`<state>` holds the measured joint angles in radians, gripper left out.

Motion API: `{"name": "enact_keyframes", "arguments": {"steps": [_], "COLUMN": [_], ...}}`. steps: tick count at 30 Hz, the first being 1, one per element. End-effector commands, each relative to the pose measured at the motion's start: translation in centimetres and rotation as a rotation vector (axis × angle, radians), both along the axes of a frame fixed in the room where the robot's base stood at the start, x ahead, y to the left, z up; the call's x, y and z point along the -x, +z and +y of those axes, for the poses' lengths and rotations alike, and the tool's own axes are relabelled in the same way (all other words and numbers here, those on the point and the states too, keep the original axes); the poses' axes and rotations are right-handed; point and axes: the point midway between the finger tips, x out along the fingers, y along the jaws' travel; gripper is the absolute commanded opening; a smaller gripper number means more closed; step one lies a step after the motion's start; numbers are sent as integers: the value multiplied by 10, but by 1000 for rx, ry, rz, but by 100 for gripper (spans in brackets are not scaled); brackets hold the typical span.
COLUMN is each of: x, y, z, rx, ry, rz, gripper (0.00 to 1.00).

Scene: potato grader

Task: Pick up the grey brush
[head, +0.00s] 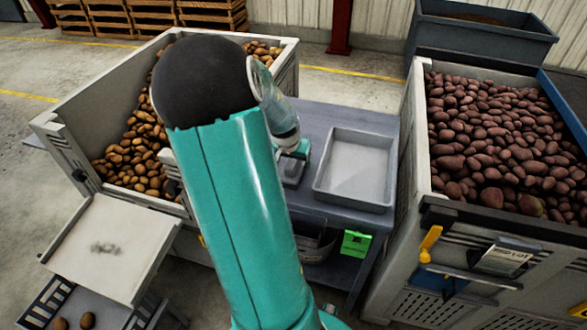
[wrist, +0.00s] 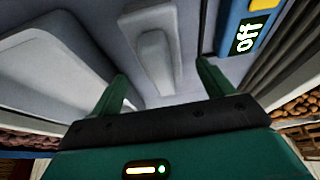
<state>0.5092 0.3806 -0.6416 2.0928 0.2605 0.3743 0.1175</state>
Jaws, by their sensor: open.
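A pale grey elongated piece (wrist: 150,28) with a raised narrower part lies on the grey surface in the wrist view; it looks like the grey brush, but no bristles show. My gripper (wrist: 160,70) is open, with one green finger on each side of the piece's near end. The fingers appear apart from it, and the height gap cannot be told. In the head view, my gripper (head: 299,150) is over the bench just left of the tray, partly hidden by my arm.
A grey tray (head: 318,181) stands on the bench (head: 313,115), right of my gripper. A blue device (wrist: 236,22) reading "Off" is close to the right finger. Potato crates stand on both sides (head: 65,150) (head: 411,135). A green tag (head: 356,244) hangs at the bench front.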

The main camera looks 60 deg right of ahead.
Motion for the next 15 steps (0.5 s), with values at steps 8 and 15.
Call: {"name": "enact_keyframes", "arguments": {"steps": [8,15], "x": [-1,-4], "y": [-31,-48], "z": [-13,-21], "rx": [-3,-1], "ry": [-1,3], "rz": [1,-1], "gripper": [80,80]}}
